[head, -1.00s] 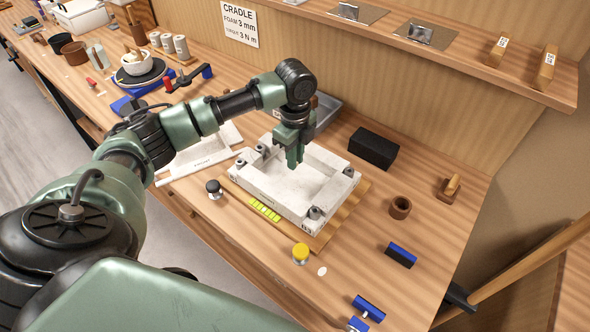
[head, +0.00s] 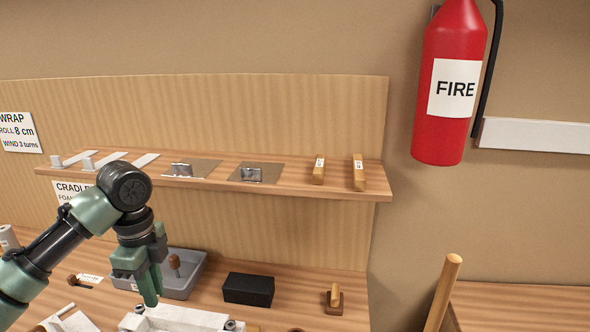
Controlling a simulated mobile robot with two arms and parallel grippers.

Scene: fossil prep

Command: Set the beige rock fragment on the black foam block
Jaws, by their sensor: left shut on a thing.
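My left gripper (head: 150,300) points down above the white plaster frame (head: 185,318), at the bottom edge of the head view. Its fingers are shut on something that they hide. I cannot make out the beige rock fragment anywhere in view. My right gripper is not in view.
A grey bin (head: 185,283) stands just behind my left gripper. A shelf (head: 290,182) with metal plates and wooden pieces runs above the bench. A small wooden holder (head: 334,302) stands right of the foam block. A red fire extinguisher (head: 450,130) hangs on the wall.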

